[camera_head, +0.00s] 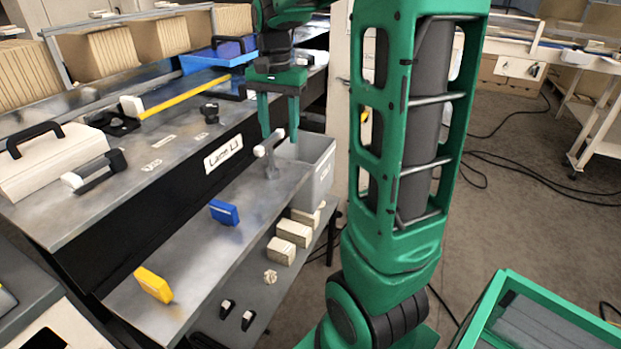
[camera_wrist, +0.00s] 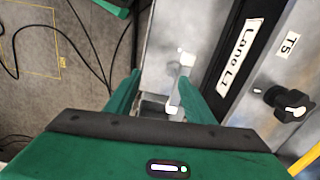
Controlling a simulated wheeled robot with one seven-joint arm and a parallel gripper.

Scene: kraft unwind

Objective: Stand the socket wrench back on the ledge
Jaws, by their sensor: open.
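A grey tool with pale ends (camera_head: 269,146), which looks like the socket wrench, is at the far end of the lower metal ledge (camera_head: 190,260), beside a grey bin. A darker shaft shows below its pale crosspiece; I cannot tell whether it stands freely or leans. My gripper (camera_head: 280,136) points down with its fingers apart, right at the tool's upper part. In the wrist view the open fingers (camera_wrist: 159,82) show pale and grey pieces low between them, partly hidden by the gripper body. I see no firm hold on the tool.
The grey bin (camera_head: 321,160) stands close to the right of the fingers. The bench with the "Lane L1" label (camera_head: 223,153) rises behind. Small cartons (camera_head: 293,232) sit on the shelf below.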

